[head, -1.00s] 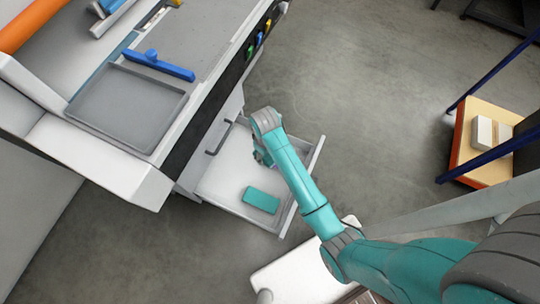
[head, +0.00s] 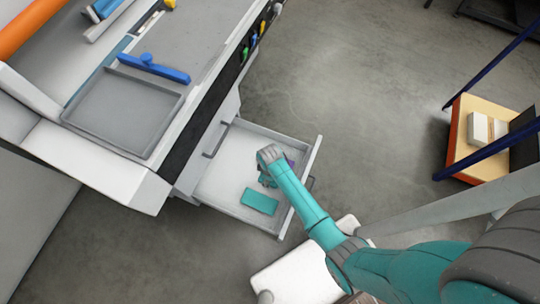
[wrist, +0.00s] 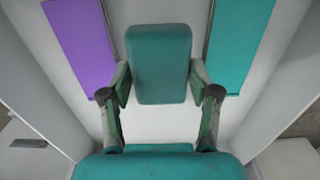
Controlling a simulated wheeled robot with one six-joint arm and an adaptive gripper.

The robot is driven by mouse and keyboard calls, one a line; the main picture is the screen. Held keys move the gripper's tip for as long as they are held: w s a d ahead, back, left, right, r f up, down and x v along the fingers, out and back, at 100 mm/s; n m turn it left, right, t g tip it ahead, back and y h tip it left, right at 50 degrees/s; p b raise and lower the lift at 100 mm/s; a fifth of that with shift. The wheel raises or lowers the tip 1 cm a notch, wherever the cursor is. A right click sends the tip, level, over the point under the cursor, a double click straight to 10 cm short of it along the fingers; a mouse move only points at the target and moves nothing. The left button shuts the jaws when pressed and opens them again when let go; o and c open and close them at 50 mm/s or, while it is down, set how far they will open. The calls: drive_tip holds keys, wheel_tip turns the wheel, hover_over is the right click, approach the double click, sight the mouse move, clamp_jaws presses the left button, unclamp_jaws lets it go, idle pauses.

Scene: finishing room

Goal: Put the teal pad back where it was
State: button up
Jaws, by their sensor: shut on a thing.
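My gripper (head: 267,182) is over the open drawer (head: 222,185) in the head view. In the wrist view my gripper (wrist: 160,92) is shut on a darker teal pad (wrist: 160,62), one finger at each side. A second teal pad (head: 259,201) lies flat in the drawer; it shows at the right in the wrist view (wrist: 238,42). A purple pad (wrist: 80,45) lies at the left in the wrist view; a sliver of it (head: 291,162) shows beside my arm in the head view. I cannot tell whether the held pad touches the drawer floor.
The drawer's walls stand close around my gripper. A workbench above the drawer carries a grey tray (head: 120,112) and a blue bar-shaped tool (head: 153,68). A white surface (head: 300,275) is near the drawer's front. A shelf unit (head: 459,145) stands at the right over open floor.

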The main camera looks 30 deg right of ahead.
drive_tip(key=shift+f, duration=2.1)
drive_tip(key=shift+f, duration=0.1)
drive_tip(key=o, duration=1.1)
wheel_tip(320, 180, up, 12)
drive_tip(key=shift+r, duration=0.15)
